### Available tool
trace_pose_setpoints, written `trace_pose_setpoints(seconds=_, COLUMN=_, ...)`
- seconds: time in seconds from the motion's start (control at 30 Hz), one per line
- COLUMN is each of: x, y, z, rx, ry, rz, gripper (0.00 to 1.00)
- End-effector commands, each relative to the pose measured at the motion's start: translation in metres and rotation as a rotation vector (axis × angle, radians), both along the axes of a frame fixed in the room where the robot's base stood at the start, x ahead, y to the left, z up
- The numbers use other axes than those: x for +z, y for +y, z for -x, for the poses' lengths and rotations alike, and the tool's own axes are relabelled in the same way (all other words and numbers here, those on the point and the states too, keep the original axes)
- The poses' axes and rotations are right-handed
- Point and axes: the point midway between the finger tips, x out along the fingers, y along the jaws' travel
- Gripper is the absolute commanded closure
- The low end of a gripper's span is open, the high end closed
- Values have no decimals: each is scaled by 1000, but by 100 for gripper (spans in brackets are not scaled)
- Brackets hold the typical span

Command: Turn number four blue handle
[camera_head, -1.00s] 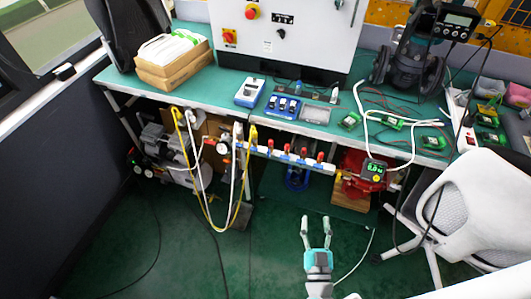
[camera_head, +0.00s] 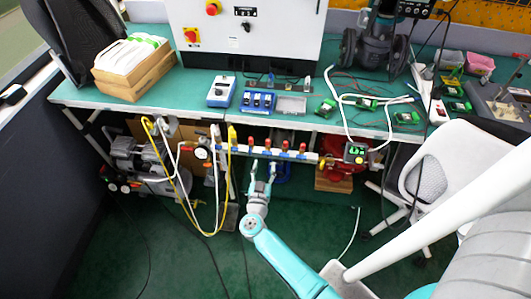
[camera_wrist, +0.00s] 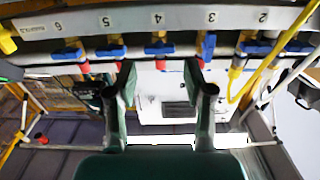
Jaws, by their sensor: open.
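The number four blue handle (camera_wrist: 158,48) is on the manifold, below the label 4 at the top middle of the wrist view. My gripper (camera_wrist: 158,76) is open, with one finger on each side of that handle's column in the picture. No contact with the handle shows. Neighbouring blue handles sit under label 5 (camera_wrist: 110,50) on the left and label 3 (camera_wrist: 208,46) on the right. In the head view my gripper (camera_head: 262,166) is just below the manifold (camera_head: 290,155) under the bench edge; single handles are too small to tell apart there.
Yellow and white hoses (camera_head: 183,205) hang left of my gripper. A yellow hose (camera_wrist: 237,78) also shows in the wrist view. A white chair (camera_head: 430,180) stands at the right. The green bench (camera_head: 150,92) is above, and green floor (camera_head: 190,270) is open below.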

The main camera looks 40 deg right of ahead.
Motion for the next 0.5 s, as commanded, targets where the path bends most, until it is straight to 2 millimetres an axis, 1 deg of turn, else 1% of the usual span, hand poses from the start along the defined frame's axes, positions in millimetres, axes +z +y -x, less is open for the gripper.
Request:
trace_pose_setpoints(seconds=0.03, x=1, y=-9, z=-7, rx=-3, ry=-3, rz=0, gripper=48)
trace_pose_setpoints(seconds=0.23, x=1, y=-35, z=-26, rx=-2, ry=-1, rz=2, gripper=48)
trace_pose_setpoints(seconds=0.4, x=1, y=-49, z=-37, rx=-1, ry=-1, rz=1, gripper=48)
trace_pose_setpoints(seconds=0.5, x=1, y=-52, z=-41, rx=1, ry=-1, rz=2, gripper=48)
